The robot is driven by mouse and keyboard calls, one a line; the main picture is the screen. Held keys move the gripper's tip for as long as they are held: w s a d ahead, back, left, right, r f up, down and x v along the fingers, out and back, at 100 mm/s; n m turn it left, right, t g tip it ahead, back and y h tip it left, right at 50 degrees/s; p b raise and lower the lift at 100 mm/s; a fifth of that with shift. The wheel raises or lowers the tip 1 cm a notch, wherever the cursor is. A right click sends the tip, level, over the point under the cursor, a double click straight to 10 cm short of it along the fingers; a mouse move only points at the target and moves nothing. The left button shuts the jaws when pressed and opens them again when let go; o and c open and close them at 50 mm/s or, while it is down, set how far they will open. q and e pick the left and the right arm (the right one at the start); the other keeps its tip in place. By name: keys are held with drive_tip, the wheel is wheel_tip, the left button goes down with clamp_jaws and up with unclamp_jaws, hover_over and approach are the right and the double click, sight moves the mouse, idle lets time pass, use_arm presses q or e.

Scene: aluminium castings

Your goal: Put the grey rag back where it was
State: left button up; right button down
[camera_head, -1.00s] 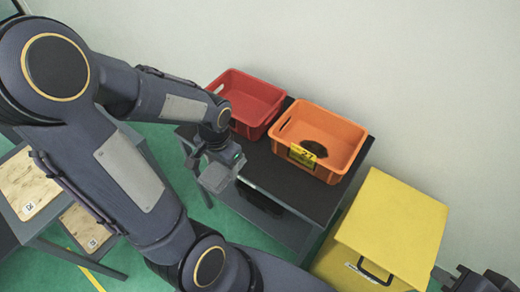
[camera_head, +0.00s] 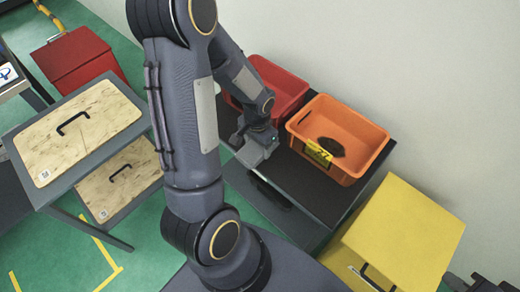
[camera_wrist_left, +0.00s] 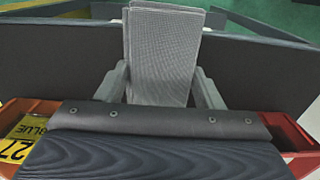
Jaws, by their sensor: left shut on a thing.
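The grey rag (camera_wrist_left: 162,50) is a folded, waffle-textured cloth standing up between the fingers of my left gripper (camera_wrist_left: 162,88) in the left wrist view. That gripper is shut on it. In the head view my left gripper (camera_head: 258,150) is at the near left edge of the dark table (camera_head: 290,175), in front of the red crate (camera_head: 277,88). The rag (camera_head: 250,156) shows there as a small pale grey patch. Whether it touches the table is unclear. My right gripper (camera_head: 482,283) is only partly in view at the bottom right corner.
An orange crate (camera_head: 375,165) with a yellow label and a dark oval thing inside stands right of the red one. A yellow box (camera_head: 410,225) stands at the right. Wooden boards (camera_head: 75,130) with handles lie on a grey stand at left, near a red box (camera_head: 75,60).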

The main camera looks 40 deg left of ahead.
sight(260, 151)
use_arm(q)
drive_tip(key=shift+w+f, duration=0.45)
drive_tip(key=shift+f, duration=0.1)
drive_tip(key=shift+w+f, duration=0.1)
drive_tip(key=shift+f, duration=1.5)
drive_tip(key=shift+f, duration=0.15)
drive_tip(key=o, duration=1)
drive_tip(key=shift+b, duration=0.3)
